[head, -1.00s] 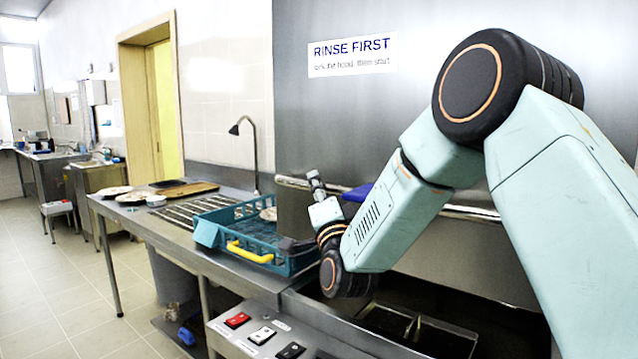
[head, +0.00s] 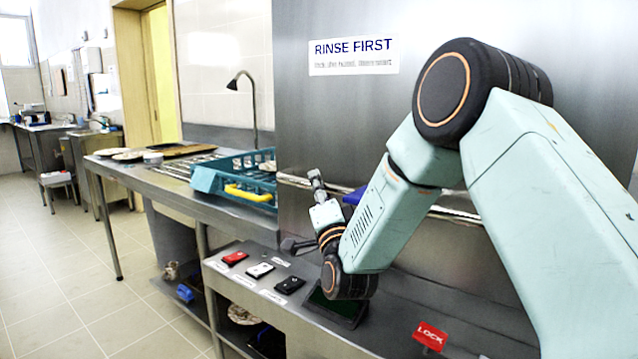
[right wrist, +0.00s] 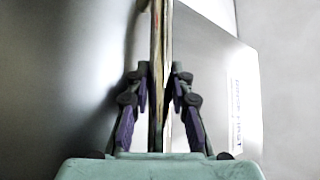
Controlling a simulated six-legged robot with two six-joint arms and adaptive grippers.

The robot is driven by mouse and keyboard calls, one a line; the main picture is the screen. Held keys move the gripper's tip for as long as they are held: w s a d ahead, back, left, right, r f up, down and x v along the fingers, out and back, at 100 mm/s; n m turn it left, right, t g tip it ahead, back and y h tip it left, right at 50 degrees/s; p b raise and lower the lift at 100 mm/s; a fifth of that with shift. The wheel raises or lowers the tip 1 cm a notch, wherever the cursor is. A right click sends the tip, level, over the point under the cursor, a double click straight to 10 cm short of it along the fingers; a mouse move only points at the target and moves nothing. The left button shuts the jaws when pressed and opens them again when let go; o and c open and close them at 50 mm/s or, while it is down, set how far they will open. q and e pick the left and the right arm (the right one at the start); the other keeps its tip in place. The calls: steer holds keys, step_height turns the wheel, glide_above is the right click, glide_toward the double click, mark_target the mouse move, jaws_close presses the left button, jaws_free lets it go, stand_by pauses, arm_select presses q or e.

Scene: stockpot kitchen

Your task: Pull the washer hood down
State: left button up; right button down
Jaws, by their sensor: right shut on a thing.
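The washer hood (head: 330,125) is a tall brushed-steel front with a "RINSE FIRST" sign. A horizontal bar handle (head: 450,213) runs across it, and its lower edge is close above the counter. My left gripper is out of view.
A teal rack (head: 222,183) with a yellow handle stands on the steel counter left of the hood. A panel with red, white and black switches (head: 262,270) sits in front. A red LOCK tag (head: 430,336) is at the lower right.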

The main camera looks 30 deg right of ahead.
steer(key=shift+f, duration=0.4)
steer(key=c, duration=1.2)
jaws_free()
steer(key=shift+o, duration=0.2)
steer(key=shift+r, duration=0.15)
steer(key=v, duration=1.2)
steer(key=shift+s, duration=0.1)
